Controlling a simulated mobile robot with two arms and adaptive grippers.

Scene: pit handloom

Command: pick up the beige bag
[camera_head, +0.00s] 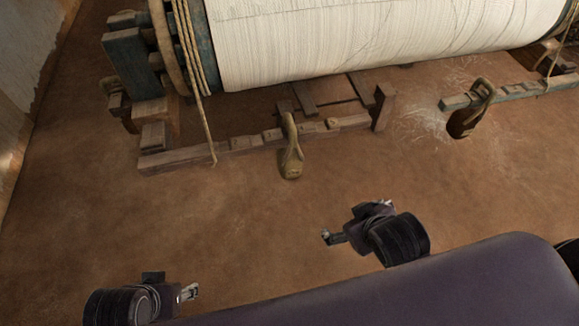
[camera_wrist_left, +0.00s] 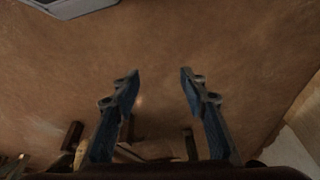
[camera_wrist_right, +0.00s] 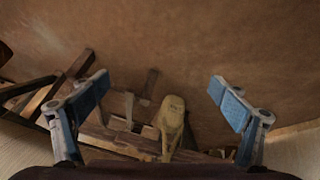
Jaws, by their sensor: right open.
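The beige bag (camera_head: 291,166) rests on the floor against the front of a low wooden beam, its strap looped upward over the beam. It also shows in the right wrist view (camera_wrist_right: 173,110), between the spread fingers and farther off. My right gripper (camera_head: 327,236) is open and empty, to the right of the bag and nearer to me, apart from it. The right fingers also show in the right wrist view (camera_wrist_right: 160,88). My left gripper (camera_head: 190,292) is low at the left, away from the bag; its fingers stand apart and empty in the left wrist view (camera_wrist_left: 158,78).
The low wooden beam (camera_head: 185,157) lies behind the bag, below the loom's white warp roller (camera_head: 380,35). A rope (camera_head: 206,125) hangs down to the beam. A darker brown bag (camera_head: 466,118) stands at the right. The floor (camera_head: 230,225) before the bag is clear.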

